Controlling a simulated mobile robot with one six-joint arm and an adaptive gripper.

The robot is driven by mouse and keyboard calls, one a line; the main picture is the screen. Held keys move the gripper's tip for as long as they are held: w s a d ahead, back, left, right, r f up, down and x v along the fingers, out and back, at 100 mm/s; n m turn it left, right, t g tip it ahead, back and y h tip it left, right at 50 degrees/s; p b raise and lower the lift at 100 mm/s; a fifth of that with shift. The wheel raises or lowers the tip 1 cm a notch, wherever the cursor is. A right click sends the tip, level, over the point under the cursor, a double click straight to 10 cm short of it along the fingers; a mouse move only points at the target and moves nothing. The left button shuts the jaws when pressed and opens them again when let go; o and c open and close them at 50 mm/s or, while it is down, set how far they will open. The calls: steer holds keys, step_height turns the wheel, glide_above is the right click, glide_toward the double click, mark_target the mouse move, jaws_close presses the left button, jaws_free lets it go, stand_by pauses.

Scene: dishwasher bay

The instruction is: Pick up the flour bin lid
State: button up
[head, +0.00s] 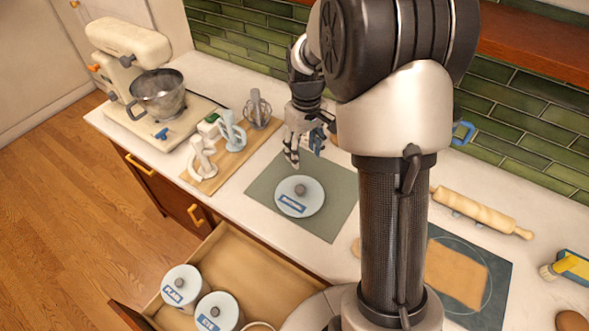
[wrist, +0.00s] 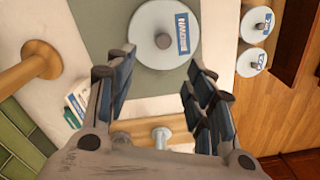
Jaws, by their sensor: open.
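A round white lid (head: 305,208) with a dark grey knob and a blue-and-white label lies on the grey-green mat (head: 261,181) on the counter.
Two lidded bins (head: 182,287) (head: 219,312) stand in the open drawer (head: 245,262) in front. A mixer (head: 128,50) and its attachments (head: 230,131) stand left. A rolling pin (head: 482,212) and dough (head: 457,272) lie right. The tiled wall (head: 240,35) is behind.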

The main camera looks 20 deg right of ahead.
steer(key=b, duration=0.2)
glide_above(300, 188)
steer(key=f, duration=1)
steer(key=shift+s+d+f, duration=0.25)
steer(key=shift+s, duration=0.15)
steer(key=shift+w+a+f+b, duration=0.15)
steer(key=shift+f+b, duration=0.2)
steer(key=shift+f, duration=0.7)
steer(key=shift+w+a+f+b, duration=0.1)
steer(key=shift+f+b, duration=0.2)
steer(key=shift+f, duration=0.7)
steer(key=shift+w+a+f+b, duration=0.15)
steer(key=shift+f+b, duration=0.2)
steer(key=shift+f, duration=0.7)
steer(key=shift+d, duration=0.15)
steer(key=shift+c, duration=0.4)
jaws_close()
